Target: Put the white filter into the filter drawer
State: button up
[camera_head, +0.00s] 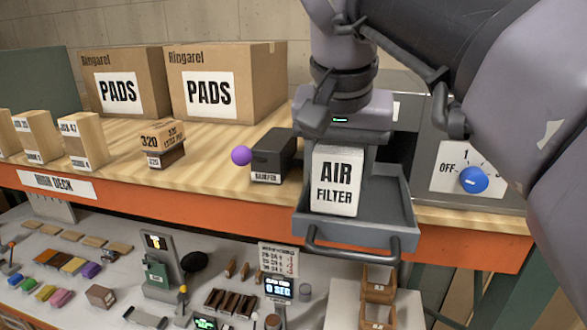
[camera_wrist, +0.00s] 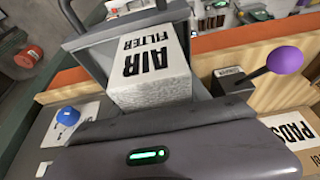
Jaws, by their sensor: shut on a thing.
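The white filter (camera_head: 336,184), a block lettered AIR FILTER, stands upright at the open grey filter drawer (camera_head: 393,213). My gripper (camera_head: 338,145) is above it, shut on its upper part. In the wrist view the filter (camera_wrist: 150,68) extends away from my gripper toward the drawer (camera_wrist: 100,34) with its handle. The filter appears within the drawer's outline; whether its bottom touches the drawer floor I cannot tell. My fingertips are largely hidden behind the filter and my gripper body.
A dark box with a purple ball lever (camera_head: 241,156) stands just left of the drawer. A panel with a blue knob (camera_head: 473,180) is at the right. Two PADS cartons (camera_head: 222,86) stand behind on the wooden deck (camera_head: 200,178). A lower bench holds many small items.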

jog(key=w+d+f, duration=0.2)
jog(key=d, duration=0.1)
jog(key=shift+w+d+f, duration=0.2)
jog(key=shift+w+f, duration=0.15)
jog(key=shift+f, duration=0.05)
jog(key=shift+d+f, duration=0.25)
jog(key=shift+d, duration=0.1)
jog(key=shift+w, duration=0.15)
jog(key=shift+f, duration=0.1)
jog(key=o, duration=1.4)
jog(key=shift+a, duration=0.15)
jog(key=shift+c, duration=0.2)
jog(key=v, duration=1.2)
